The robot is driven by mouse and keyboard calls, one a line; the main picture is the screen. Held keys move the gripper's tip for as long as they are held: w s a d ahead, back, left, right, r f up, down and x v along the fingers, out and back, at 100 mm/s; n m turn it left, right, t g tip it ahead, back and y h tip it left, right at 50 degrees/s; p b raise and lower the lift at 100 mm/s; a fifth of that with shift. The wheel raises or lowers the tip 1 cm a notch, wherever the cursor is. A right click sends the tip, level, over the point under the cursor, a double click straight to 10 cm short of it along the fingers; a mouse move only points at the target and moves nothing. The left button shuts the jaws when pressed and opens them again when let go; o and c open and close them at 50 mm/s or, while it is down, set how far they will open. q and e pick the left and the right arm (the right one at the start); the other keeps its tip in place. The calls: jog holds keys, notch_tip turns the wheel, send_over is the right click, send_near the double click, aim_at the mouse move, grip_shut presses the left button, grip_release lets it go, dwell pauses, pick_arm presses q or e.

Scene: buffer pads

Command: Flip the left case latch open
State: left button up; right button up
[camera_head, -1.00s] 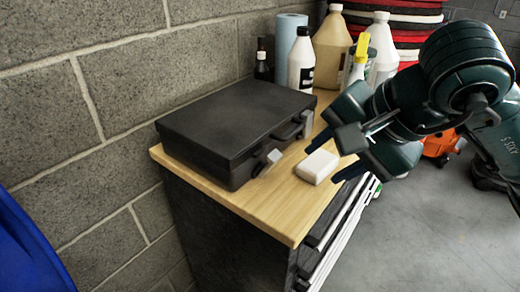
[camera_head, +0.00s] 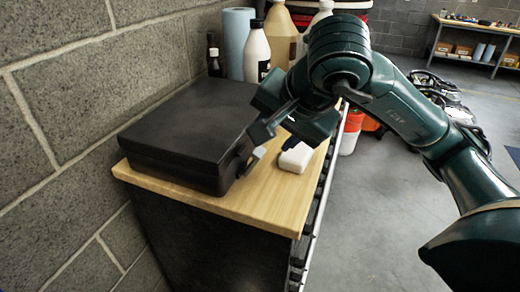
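The black case (camera_head: 185,130) lies closed on the wooden top of a cabinet. Its left latch (camera_head: 257,154), a small silver tab, shows at the near end of the case's front side. My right gripper (camera_head: 272,142) is at that front side, just above and beside the left latch. It appears open, with one dark blue fingertip showing by the white block; the other finger is largely hidden. The gripper covers the other latch and most of the handle. I cannot tell whether it touches the case. My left gripper is not in view.
A white block (camera_head: 295,157) lies on the wooden top (camera_head: 265,205) close to the gripper. Bottles (camera_head: 257,50) and a blue roll (camera_head: 237,42) stand behind the case. A block wall (camera_head: 60,110) runs along the left.

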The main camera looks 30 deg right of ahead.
aim_at(260, 152)
jog(key=x, duration=0.8)
jog(key=shift+w+f, duration=0.2)
grip_shut()
